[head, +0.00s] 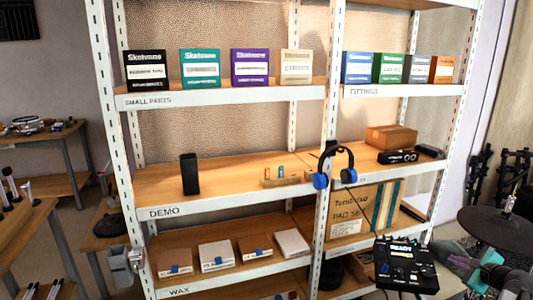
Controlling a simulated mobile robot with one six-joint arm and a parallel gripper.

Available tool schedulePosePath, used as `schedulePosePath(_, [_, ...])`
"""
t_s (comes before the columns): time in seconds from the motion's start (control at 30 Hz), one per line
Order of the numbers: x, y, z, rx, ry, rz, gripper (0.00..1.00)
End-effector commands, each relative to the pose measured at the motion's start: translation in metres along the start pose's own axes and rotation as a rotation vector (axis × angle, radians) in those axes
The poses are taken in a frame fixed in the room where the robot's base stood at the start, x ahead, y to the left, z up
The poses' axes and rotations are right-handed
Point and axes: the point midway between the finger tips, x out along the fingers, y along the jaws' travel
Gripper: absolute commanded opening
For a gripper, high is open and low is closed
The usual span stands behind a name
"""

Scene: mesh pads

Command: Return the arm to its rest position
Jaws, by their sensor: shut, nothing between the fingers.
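My arm shows at the lower right edge of the head view, grey with a teal band. My gripper (447,252) is at its left end, close to the right side of a black device with a lit screen (405,265). The gripper is small and dark in the picture; it is shut with nothing between its fingers. I cannot tell whether it touches the device.
A white-framed shelf (250,170) stands ahead, holding small boxes, a black speaker (189,174) and blue-padded headphones (334,165). A round dark disc on a stand (495,228) is at right. Side tables (45,185) stand at left.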

Motion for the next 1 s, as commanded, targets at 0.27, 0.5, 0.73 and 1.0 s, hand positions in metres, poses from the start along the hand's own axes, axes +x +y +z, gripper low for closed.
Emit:
schedulePosePath(0.27, [0.022,0.036,0.026,-0.102,-0.012,0.077,0.00])
schedulePosePath(0.5, [0.047,0.085,0.057,-0.243,-0.031,0.180,0.00])
schedulePosePath(0.73, [0.073,0.161,0.100,-0.473,-0.072,0.334,0.00])
schedulePosePath(1.0, [0.089,0.247,0.142,-0.743,-0.137,0.502,0.00])
